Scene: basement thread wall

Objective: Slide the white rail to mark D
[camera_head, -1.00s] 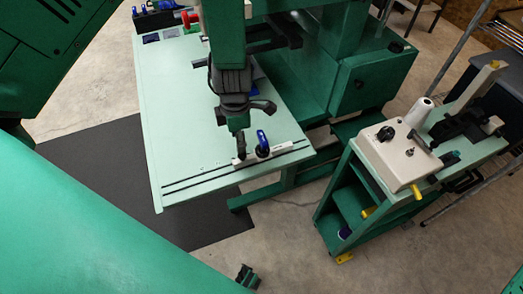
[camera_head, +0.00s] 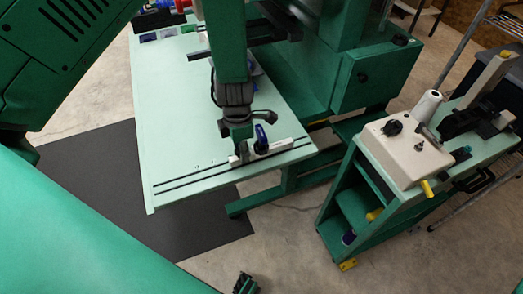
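The white rail (camera_head: 281,146) lies across the dark slots near the front right edge of the pale green table (camera_head: 200,110). A blue handle (camera_head: 262,139) stands upright on it. My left gripper (camera_head: 240,150) reaches down from the top of the picture to the rail's left part, just left of the blue handle. The dark wrist hides part of it. I cannot tell whether its fingers touch the rail or how far they are apart. I cannot make out the letter marks along the slots. I do not recognise my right gripper in this view.
A green machine (camera_head: 376,78) stands behind the table. A green cart (camera_head: 345,195) with a cream box (camera_head: 402,152) stands to the right. A dark mat (camera_head: 95,185) lies under the table. A small dark object (camera_head: 244,284) shows at the bottom edge.

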